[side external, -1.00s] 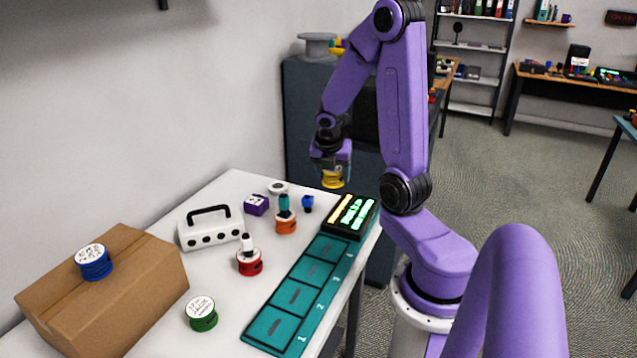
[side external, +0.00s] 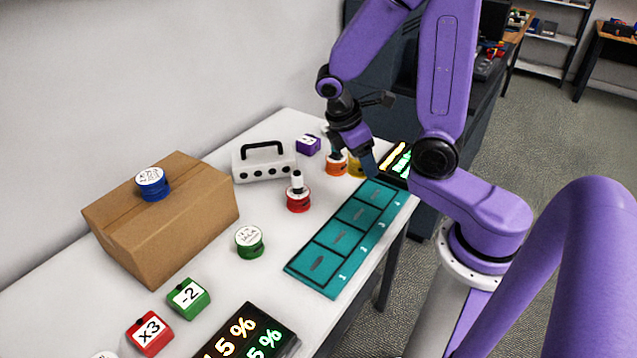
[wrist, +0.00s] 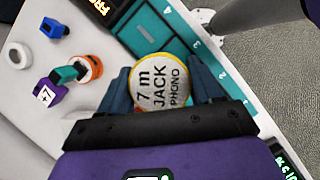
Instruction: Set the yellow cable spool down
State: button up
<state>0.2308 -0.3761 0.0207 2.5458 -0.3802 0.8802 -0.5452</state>
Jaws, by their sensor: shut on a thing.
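The yellow spool (wrist: 163,84) has a white label reading "7 m JACK PHONO". My gripper (side external: 364,160) is shut on it, with a blue-grey finger on each side in the wrist view (wrist: 163,95). In the side view the yellow spool (side external: 355,169) is partly hidden by my fingers, right of the orange spool (side external: 336,168) and near the far end of the teal mat (side external: 318,264). The mat has numbered slots and also shows in the wrist view (wrist: 150,32), partly behind the spool. I cannot tell whether the spool touches a surface.
A red spool (side external: 298,202) and a green spool (side external: 250,245) stand left of the mat. A blue spool (side external: 153,186) sits on a cardboard box (side external: 165,225). A lit display (side external: 398,158) is beyond the mat. A purple cube (side external: 308,145) stands near a white case (side external: 262,170).

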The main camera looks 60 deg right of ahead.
jog(key=w+d+f, duration=0.2)
jog(key=w+f, duration=0.2)
jog(key=w, duration=0.4)
send_over(323, 185)
jog(key=a, duration=0.1)
jog(key=f, duration=0.4)
jog(key=shift+s+a+f, duration=0.2)
jog(key=shift+s, duration=0.1)
jog(key=shift+w+d+f, duration=0.1)
jog(key=shift+w+f, duration=0.4)
jog(key=shift+f, duration=0.05)
jog(key=shift+w+f, duration=0.15)
jog(key=shift+f, duration=1.55)
jog(key=shift+f, duration=0.15)
jog(key=o, duration=1.1)
jog(key=shift+o, duration=0.2)
